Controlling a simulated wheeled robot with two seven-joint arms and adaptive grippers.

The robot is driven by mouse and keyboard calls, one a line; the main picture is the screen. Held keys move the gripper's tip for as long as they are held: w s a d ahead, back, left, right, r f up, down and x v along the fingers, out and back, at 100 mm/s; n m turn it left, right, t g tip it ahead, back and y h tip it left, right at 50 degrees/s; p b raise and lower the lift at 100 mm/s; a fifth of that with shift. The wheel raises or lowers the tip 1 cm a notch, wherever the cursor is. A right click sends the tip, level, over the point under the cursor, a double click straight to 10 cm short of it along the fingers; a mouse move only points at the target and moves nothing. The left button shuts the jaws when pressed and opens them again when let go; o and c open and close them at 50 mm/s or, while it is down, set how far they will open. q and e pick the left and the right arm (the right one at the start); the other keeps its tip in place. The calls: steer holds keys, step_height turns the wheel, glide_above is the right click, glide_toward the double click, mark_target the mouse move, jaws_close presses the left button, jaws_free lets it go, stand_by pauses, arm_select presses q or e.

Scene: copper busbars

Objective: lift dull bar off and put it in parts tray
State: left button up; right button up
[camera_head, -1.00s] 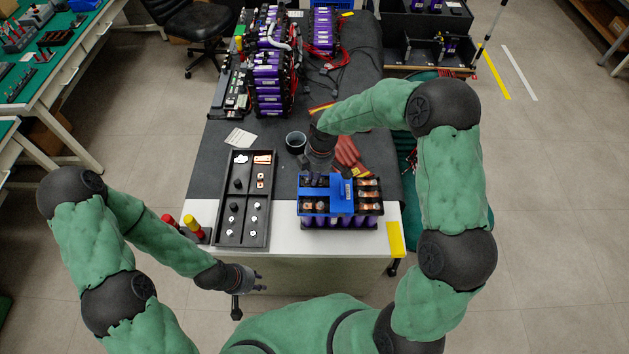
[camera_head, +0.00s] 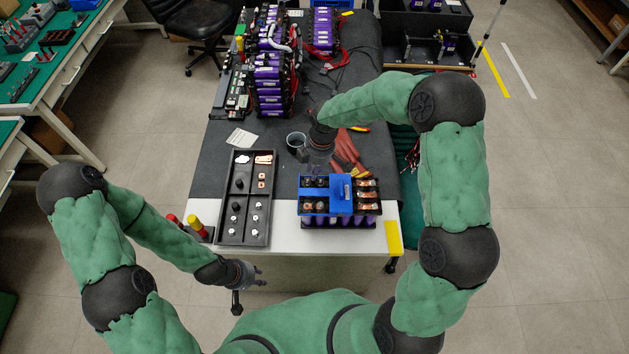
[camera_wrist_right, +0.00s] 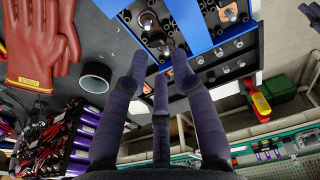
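A battery module (camera_head: 341,222) with purple cells stands on the white front part of the bench, with a blue frame (camera_head: 341,200) over its top. Several copper bars (camera_head: 367,196) show on its right side; I cannot tell which one is dull. The black parts tray (camera_head: 229,238) lies left of the module. My right gripper (camera_head: 317,170) is above the module's back left part. In the right wrist view its fingers (camera_wrist_right: 160,62) are apart and empty, beside the blue frame (camera_wrist_right: 192,25) and dark terminals. My left gripper (camera_head: 257,276) is open and empty in front of the bench.
The tray holds a copper piece (camera_head: 263,159), a white piece (camera_head: 241,158) and several small fasteners. A dark cup (camera_head: 296,141) and red gloves (camera_head: 346,153) lie behind the module.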

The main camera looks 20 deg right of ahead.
step_height(320, 180, up, 12)
steer(key=d, duration=0.1)
steer(key=shift+s+d, duration=0.2)
stand_by(0.5)
arm_select(q)
steer(key=shift+c, duration=0.4)
steer(key=shift+s, duration=0.1)
arm_select(e)
steer(key=shift+f, duration=0.15)
